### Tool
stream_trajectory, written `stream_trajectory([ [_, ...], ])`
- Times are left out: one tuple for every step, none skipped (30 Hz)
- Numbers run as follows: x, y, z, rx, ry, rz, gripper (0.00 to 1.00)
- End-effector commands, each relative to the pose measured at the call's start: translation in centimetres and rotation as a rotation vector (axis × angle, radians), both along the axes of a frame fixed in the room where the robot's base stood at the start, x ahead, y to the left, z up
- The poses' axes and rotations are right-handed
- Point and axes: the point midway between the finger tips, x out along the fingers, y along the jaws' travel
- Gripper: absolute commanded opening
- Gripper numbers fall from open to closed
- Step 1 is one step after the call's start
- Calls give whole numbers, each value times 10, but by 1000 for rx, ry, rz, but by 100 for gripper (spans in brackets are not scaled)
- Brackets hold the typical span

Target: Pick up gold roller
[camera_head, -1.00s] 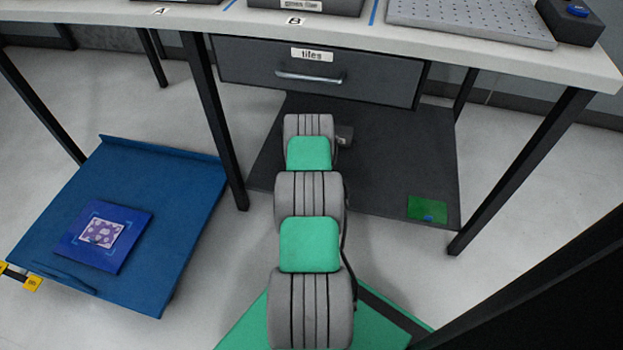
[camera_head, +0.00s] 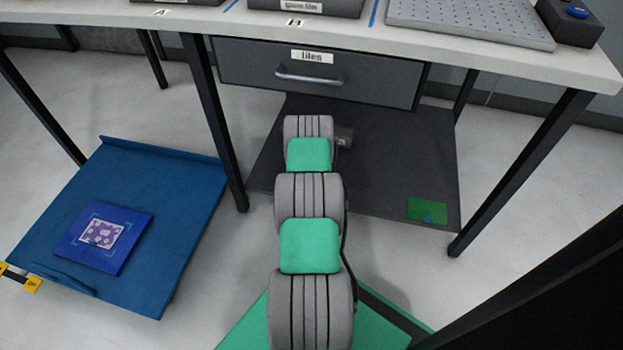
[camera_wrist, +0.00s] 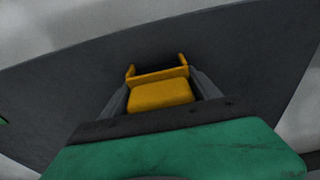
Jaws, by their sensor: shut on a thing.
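The gold roller (camera_wrist: 160,92) shows in the wrist view as a yellow-gold piece with a raised frame at its far side. My gripper (camera_wrist: 162,88) has its two dark fingers on either side of it, shut on it. The dark grey lower shelf (camera_wrist: 60,95) lies behind the roller in the wrist view; I cannot tell whether the roller touches it. In the head view my arm hides the roller and most of my gripper.
The dark lower shelf (camera_head: 390,160) under the table holds a green square (camera_head: 428,209) at its right. Table legs (camera_head: 520,170) stand on both sides. A drawer marked "tiles" (camera_head: 318,72) hangs above. A blue platform (camera_head: 150,280) with a blue pad stands at the left.

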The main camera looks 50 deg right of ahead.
Motion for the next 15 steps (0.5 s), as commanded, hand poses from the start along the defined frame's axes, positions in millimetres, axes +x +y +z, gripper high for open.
stream_trajectory([
  [0, 0, 0, 0, 0, 0, 26],
  [0, 0, 0, 0, 0, 0, 26],
  [0, 0, 1, 0, 0, 0, 26],
  [0, 0, 2, 0, 0, 0, 26],
  [0, 0, 3, -1, 0, 0, 26],
  [0, -1, 6, -1, 0, 0, 26],
  [0, -1, 9, -1, 0, 0, 26],
  [0, -1, 12, -2, -1, 0, 26],
  [0, -1, 17, -2, -1, 0, 26],
  [0, -1, 22, -2, -1, 0, 26],
  [1, -1, 28, -2, -1, 0, 26],
  [1, -1, 37, -2, -2, 0, 26],
  [1, 2, 43, -1, 0, 1, 26],
  [1, 8, 50, -1, 0, 3, 26],
  [1, 17, 62, -1, -1, 4, 26],
])
